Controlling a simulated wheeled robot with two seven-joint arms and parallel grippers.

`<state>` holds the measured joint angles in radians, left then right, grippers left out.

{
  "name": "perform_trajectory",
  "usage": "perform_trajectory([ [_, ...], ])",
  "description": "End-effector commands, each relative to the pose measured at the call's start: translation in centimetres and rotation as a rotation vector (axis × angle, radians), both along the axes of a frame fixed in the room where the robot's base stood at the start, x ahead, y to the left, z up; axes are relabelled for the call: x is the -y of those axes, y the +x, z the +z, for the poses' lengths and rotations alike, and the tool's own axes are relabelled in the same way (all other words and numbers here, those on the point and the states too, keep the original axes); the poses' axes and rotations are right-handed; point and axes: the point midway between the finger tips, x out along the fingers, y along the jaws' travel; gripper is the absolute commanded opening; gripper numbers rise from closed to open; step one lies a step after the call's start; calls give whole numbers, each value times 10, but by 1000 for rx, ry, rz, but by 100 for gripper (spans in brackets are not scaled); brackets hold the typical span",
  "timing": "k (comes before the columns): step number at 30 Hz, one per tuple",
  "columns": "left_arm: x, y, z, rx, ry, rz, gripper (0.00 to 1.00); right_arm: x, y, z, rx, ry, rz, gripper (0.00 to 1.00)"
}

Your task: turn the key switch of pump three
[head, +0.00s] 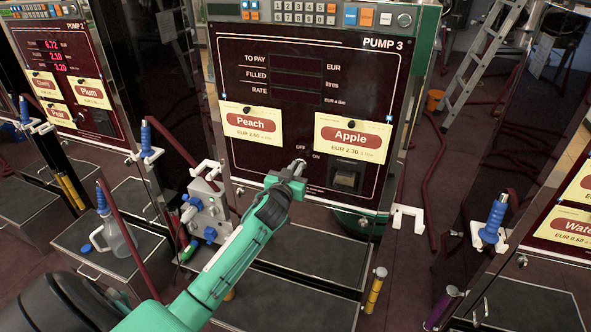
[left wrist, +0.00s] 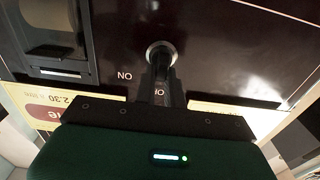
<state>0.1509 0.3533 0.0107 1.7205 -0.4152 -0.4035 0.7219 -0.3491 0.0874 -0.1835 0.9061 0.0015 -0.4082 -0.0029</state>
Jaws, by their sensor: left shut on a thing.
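Pump three (head: 300,110) stands in front of me with a dark red panel, marked PUMP 3 at its top right. Its key switch (head: 300,162) is low on the panel, between the Peach and Apple cards, with OFF and ON printed beside it. My left gripper (head: 290,172) is at the switch and shut on its key. The left wrist view shows the round silver switch collar (left wrist: 161,53) with the dark jaws right at it. The jaws hide most of the key, so I cannot tell which mark it points to. My right gripper is not in view.
The Peach card (head: 251,125) and Apple card (head: 351,137) flank the switch. A receipt slot (head: 347,177) is to its right. A grey valve box (head: 207,207) stands left of my forearm. A white hook (head: 407,216) sticks out at the right. Pump 2 (head: 65,75) is at left.

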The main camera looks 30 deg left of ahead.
Motion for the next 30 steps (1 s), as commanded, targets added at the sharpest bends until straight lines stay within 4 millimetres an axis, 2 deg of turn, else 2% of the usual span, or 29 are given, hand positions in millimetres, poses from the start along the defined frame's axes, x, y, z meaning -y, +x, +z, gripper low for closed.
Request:
perform_trajectory([
  [11, 3, 1, 1, -48, 196, 0, 0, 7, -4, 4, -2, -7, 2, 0],
  [22, 7, 2, -1, -129, 535, 0, 0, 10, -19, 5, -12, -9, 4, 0],
  [30, 9, 2, -3, -183, 763, -1, 0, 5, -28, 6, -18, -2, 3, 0],
])
